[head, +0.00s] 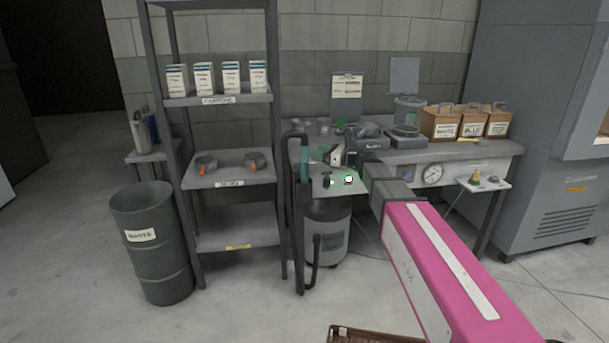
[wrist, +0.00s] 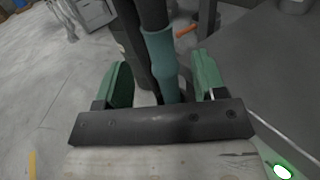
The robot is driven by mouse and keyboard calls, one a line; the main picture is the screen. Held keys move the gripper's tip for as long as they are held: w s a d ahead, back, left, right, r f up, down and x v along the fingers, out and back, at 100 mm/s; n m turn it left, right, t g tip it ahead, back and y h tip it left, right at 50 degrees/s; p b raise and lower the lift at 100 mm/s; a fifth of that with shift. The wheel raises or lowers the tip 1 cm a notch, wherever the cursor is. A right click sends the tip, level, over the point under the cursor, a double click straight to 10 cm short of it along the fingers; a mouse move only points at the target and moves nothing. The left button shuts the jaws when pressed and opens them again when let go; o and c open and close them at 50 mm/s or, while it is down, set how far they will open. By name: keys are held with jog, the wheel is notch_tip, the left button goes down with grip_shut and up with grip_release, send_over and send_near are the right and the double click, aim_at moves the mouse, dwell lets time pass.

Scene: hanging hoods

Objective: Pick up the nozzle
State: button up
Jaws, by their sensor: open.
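The nozzle appears to be the dark upright tube with a teal sleeve (head: 304,166), standing at the left end of the workbench beside the vacuum canister. In the wrist view its teal sleeve (wrist: 162,58) runs between the two green fingers, nearer the right one. My gripper (head: 322,157) is at the right of the tube in the head view. My gripper (wrist: 163,75) is open, with gaps on both sides of the tube. The lower end of the sleeve is hidden behind the gripper's dark crossbar in the wrist view.
The vacuum canister (head: 328,240) stands under the workbench (head: 460,151). A grey shelf rack (head: 240,226) with cartons and small pans stands close at the left. A waste bin (head: 150,255) is further left. The floor in front is mostly clear.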

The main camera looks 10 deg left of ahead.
jog(key=x, duration=0.8)
jog(key=shift+a, duration=0.2)
jog(key=c, duration=1.1)
